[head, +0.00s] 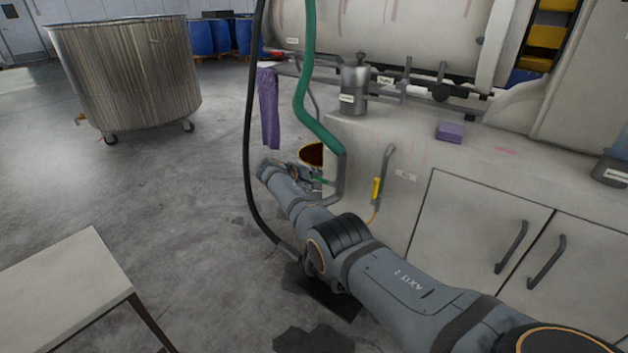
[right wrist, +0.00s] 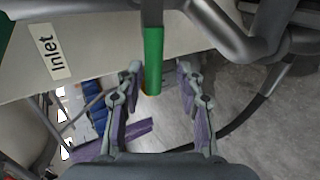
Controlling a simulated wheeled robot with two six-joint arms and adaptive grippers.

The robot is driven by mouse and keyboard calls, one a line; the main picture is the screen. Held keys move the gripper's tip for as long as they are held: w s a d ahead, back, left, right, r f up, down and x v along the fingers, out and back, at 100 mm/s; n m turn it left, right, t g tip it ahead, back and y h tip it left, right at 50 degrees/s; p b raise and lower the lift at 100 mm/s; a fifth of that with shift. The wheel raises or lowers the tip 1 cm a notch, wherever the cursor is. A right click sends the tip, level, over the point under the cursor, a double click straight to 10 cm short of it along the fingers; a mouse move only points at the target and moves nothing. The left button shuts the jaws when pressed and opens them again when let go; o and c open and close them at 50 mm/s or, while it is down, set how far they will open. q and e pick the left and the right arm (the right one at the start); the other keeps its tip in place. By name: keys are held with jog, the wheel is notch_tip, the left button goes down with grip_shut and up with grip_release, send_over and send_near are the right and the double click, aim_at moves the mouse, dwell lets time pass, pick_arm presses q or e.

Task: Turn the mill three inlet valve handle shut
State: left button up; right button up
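The valve handle is a bar with a green sleeve (right wrist: 153,62), coming down from the top in the right wrist view, below a grey pipe (right wrist: 240,42). A label reading "Inlet" (right wrist: 52,51) is on the pale surface beside it. My right gripper (right wrist: 160,72) is open, with the green sleeve between its fingertips. A gap shows on the right; contact on the left is unclear. In the head view the green sleeve (head: 320,181) shows small beside my right gripper (head: 311,179), which is partly hidden. My left gripper is not in view.
A lever with a yellow sleeve (head: 376,188) is on the cabinet (head: 480,215). A green hose (head: 303,90) and a black hose (head: 249,130) hang near my right arm. A purple cloth (head: 269,105) hangs behind. A steel vat (head: 125,75) and table (head: 70,290) stand left, with open floor between.

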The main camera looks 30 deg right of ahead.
jog(key=shift+d+r, duration=0.1)
jog(key=shift+d, duration=0.05)
jog(key=shift+r, duration=0.1)
jog(key=v, duration=1.2)
